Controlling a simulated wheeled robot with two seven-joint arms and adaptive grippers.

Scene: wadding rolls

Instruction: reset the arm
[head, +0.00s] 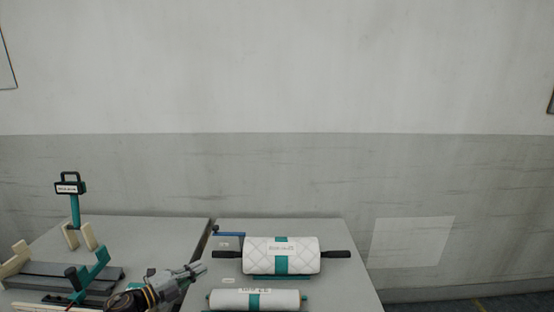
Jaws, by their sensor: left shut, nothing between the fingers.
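My left gripper (194,270) reaches in from the bottom left, over the gap between the two tables. It points right and slightly up, and its fingers are shut with nothing between them. A large white quilted wadding roll (262,256) with a teal band and black handles lies on the right table, to the right of my gripper. A smaller white roll (275,299) with a teal band lies in front of it, partly cut by the bottom edge. My gripper is apart from both rolls. My right gripper is not in view.
The left table (150,228) carries a grey device (45,275) with cream wooden supports, a teal bracket (92,270) and a teal post with a labelled black-handled head (70,187). A blue tool (229,234) lies behind the large roll. The right table (345,290) is bare along its right side.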

